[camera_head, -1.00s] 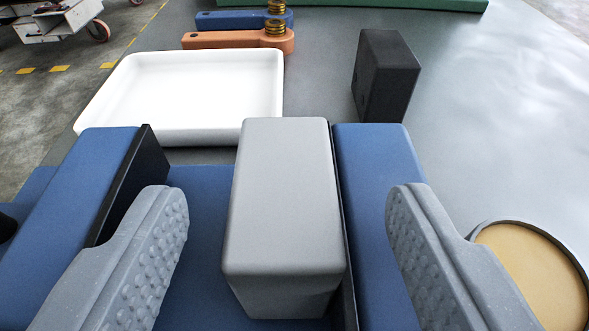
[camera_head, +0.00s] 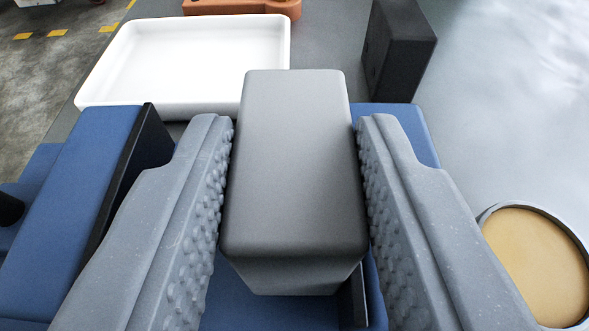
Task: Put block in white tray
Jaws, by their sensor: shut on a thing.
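A grey block (camera_head: 296,165) stands in the middle of the view. My gripper (camera_head: 295,190) is shut on it, with one studded finger against its left side and the other against its right side. Below and around the block is a blue holder (camera_head: 70,205) with black-lined walls; the fingers and block hide much of it. I cannot tell whether the block still touches the holder. The white tray (camera_head: 185,65) lies beyond the block, at the upper left, and is empty where it shows. The block's top covers a little of the tray's near right corner.
A black block (camera_head: 397,50) stands to the right of the tray. An orange part (camera_head: 240,7) lies behind the tray. A round container with a tan top (camera_head: 537,262) is at the lower right. The grey surface at right is mostly clear.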

